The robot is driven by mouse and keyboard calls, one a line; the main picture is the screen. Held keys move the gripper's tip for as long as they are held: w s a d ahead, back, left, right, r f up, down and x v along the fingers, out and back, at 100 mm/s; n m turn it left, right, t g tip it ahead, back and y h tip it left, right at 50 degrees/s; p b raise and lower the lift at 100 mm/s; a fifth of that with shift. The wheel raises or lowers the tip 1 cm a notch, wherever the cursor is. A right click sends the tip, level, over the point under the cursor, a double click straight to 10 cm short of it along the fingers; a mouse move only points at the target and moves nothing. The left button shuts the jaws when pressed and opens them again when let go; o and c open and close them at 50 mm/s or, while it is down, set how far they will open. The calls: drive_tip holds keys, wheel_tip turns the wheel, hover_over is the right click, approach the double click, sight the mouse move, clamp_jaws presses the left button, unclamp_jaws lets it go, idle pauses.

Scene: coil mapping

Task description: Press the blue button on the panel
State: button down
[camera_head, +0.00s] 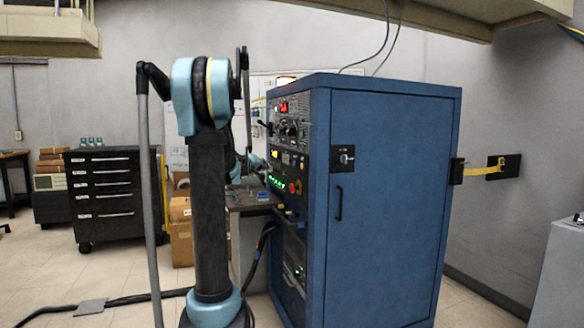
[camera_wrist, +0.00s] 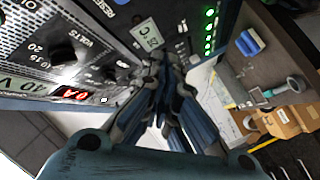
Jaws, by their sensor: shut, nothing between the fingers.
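The control panel is on the left face of a tall blue cabinet (camera_head: 385,200). In the wrist view, the panel (camera_wrist: 85,35) fills the upper left and is strongly tilted. A small blue round part, which looks like the blue button (camera_wrist: 122,3), shows beside the RESET label and is cut by the top edge. In the head view, my arm largely hides the gripper, and the blue button cannot be made out.
A row of green lights (camera_wrist: 209,30) and a red display (camera_wrist: 73,94) are on the panel. A worktable (camera_head: 245,205) with small items stands beside the panel. A black drawer cabinet (camera_head: 103,190) stands at left. Cables lie on the floor.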

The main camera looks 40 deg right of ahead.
sight(294, 163)
drive_tip(key=shift+w+d+r+t, duration=0.2)
drive_tip(key=shift+w+d+t, duration=0.1)
drive_tip(key=shift+w+d, duration=0.85)
drive_tip(key=shift+s+d, duration=0.15)
drive_tip(key=s+d, duration=0.2)
drive_tip(key=d, duration=0.6)
drive_tip(key=shift+d, duration=0.2)
drive_tip(key=shift+d, duration=0.1)
idle(0.8)
drive_tip(key=shift+s+d+r, duration=0.1)
drive_tip(key=shift+s+d, duration=0.1)
drive_tip(key=shift+d, duration=0.15)
drive_tip(key=shift+d, duration=0.35)
idle(0.8)
drive_tip(key=shift+a, duration=0.1)
drive_tip(key=shift+w+a, duration=0.1)
drive_tip(key=shift+a, duration=0.6)
